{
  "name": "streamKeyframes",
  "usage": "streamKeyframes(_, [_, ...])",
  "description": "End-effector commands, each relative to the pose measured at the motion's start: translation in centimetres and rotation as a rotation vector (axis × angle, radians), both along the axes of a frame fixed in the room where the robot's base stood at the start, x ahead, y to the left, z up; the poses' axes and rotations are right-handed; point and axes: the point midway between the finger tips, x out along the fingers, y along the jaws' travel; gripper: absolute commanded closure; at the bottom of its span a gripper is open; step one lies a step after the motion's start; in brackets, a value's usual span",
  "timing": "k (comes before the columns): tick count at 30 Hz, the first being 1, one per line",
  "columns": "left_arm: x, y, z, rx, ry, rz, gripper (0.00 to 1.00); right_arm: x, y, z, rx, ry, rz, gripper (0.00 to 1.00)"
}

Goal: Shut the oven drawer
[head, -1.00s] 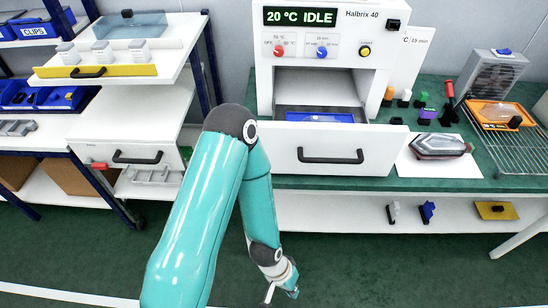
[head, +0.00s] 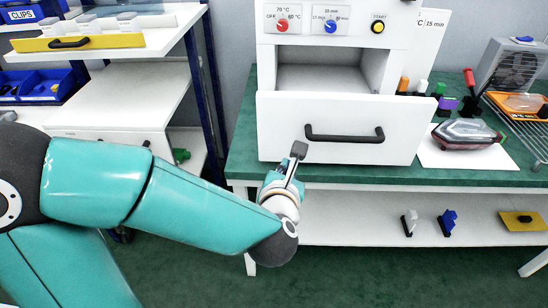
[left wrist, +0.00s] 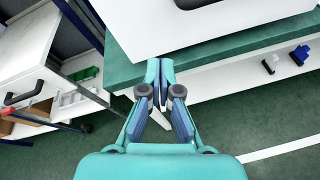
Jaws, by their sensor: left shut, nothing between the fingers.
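The oven (head: 322,22) stands on the green bench top at the back in the head view. Its white drawer (head: 290,115) is pulled out, with a black bar handle (head: 345,138) across the front. My left gripper (head: 298,152) is shut and empty, in front of the drawer's lower left part. I cannot tell whether it touches the drawer. In the left wrist view its closed fingertips (left wrist: 160,68) lie below a white panel (left wrist: 190,18). My right gripper is not in view.
The tail lamp (head: 466,133) lies on a white sheet right of the drawer. A wire rack and fan box (head: 508,68) stand farther right. A shelf unit with a yellow-fronted drawer (head: 80,42) stands left. The bench's front edge runs below the drawer.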

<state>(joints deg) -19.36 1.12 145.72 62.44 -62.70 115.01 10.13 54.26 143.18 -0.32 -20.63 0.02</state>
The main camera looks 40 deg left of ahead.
Motion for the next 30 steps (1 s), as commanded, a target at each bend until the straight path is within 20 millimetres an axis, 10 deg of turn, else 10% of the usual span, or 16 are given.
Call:
streamKeyframes(11, [-1.5,2.5,1.0,-0.233,-0.190,0.194,1.00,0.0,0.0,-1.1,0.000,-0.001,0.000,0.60])
streamKeyframes(30, [7.6,8.6,-1.8,-0.234,-0.188,0.188,1.00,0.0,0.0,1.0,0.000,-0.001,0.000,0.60])
